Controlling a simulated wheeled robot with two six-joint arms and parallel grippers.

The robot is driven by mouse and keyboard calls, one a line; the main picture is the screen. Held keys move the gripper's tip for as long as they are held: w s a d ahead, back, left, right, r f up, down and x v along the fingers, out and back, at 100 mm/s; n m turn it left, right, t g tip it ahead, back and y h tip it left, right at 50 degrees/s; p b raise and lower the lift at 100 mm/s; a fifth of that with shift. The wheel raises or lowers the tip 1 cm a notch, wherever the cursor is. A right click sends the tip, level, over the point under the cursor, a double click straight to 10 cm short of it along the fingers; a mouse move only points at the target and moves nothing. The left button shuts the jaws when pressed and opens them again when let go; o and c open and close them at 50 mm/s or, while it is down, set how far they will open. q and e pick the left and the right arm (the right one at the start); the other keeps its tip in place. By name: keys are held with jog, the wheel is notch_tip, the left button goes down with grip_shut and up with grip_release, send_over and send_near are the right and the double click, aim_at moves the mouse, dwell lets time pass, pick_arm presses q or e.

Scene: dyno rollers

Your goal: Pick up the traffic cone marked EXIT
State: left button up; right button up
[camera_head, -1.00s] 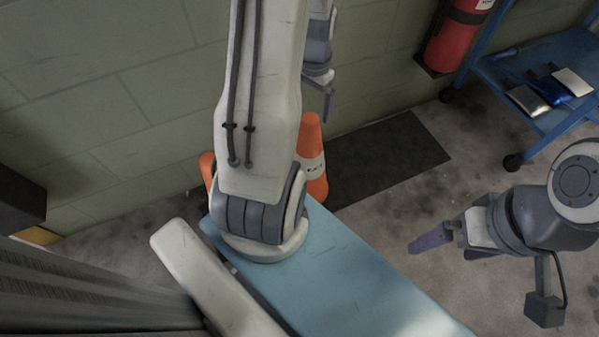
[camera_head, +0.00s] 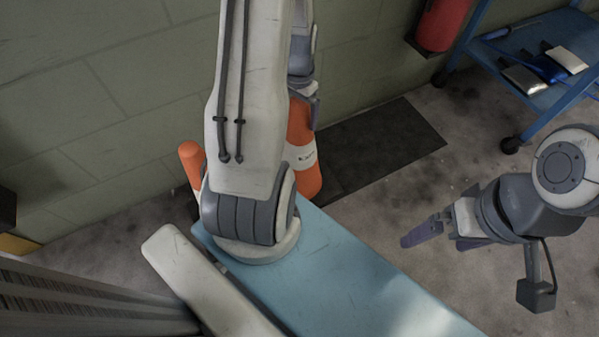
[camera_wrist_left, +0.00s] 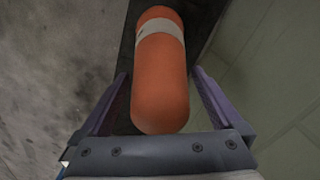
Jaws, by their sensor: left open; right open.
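An orange traffic cone (camera_head: 308,184) with a white band stands on the floor by the wall in the head view, partly hidden by my left arm. Its band has dark lettering too small to read. A second orange cone (camera_head: 190,160) shows left of my arm, mostly hidden. My left gripper (camera_head: 308,100) is open at the top of the right-hand cone. In the left wrist view the cone (camera_wrist_left: 160,90) lies between the spread fingers of the left gripper (camera_wrist_left: 160,76), with gaps on both sides. My right gripper (camera_head: 433,240) is open and empty, far from both cones.
A dark mat (camera_head: 375,145) lies beside the cone along the block wall (camera_head: 120,90). A blue cart (camera_head: 545,55) and a red extinguisher (camera_head: 440,22) stand at the upper right. A blue surface (camera_head: 330,270) is in front.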

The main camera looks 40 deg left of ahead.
pick_arm(q)
jog(key=c, duration=1.5)
jog(key=shift+r, duration=0.15)
grip_shut()
